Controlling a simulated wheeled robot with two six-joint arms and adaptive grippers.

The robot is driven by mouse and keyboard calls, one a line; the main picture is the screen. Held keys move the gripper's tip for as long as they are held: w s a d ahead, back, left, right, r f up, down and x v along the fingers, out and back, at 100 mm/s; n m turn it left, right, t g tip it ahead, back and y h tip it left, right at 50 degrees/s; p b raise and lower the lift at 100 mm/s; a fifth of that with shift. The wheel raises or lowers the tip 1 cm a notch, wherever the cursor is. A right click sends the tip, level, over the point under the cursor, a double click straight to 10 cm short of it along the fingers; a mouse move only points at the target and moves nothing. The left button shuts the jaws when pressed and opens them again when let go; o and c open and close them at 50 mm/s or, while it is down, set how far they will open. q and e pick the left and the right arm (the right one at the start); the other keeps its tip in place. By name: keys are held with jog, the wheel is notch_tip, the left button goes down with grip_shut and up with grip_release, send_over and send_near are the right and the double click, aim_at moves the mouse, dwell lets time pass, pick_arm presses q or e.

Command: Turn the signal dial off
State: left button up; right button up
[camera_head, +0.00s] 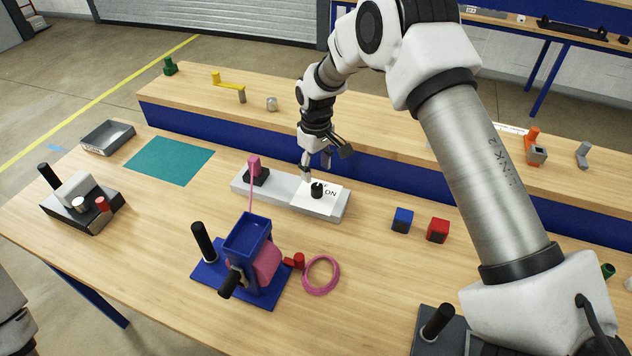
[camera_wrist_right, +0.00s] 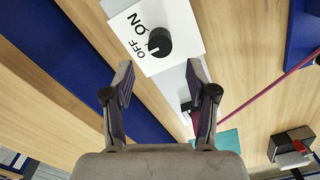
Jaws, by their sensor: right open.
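The signal dial is a black round knob (camera_head: 317,189) on a white plate (camera_head: 328,203) marked ON and OFF, set on a long grey block. It also shows as a dial (camera_wrist_right: 160,41) in the right wrist view, beside the printed words. A small light mark shows at its lower left, near OFF; I cannot tell its exact setting. My right gripper (camera_head: 317,166) is open and empty, just behind and above the dial in the head view. In the wrist view its fingers (camera_wrist_right: 159,76) are spread apart, with the knob beyond the gap, not between them. My left gripper is out of view.
A blue fixture (camera_head: 246,236) and a pink ring (camera_head: 321,275) lie in front. Blue (camera_head: 402,219) and red (camera_head: 438,230) cubes are right. A raised wooden shelf (camera_head: 205,97) runs behind.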

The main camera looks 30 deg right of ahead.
aim_at(316, 185)
notch_tip(316, 185, up, 5)
jog(key=shift+r, duration=0.1)
dwell(0.4)
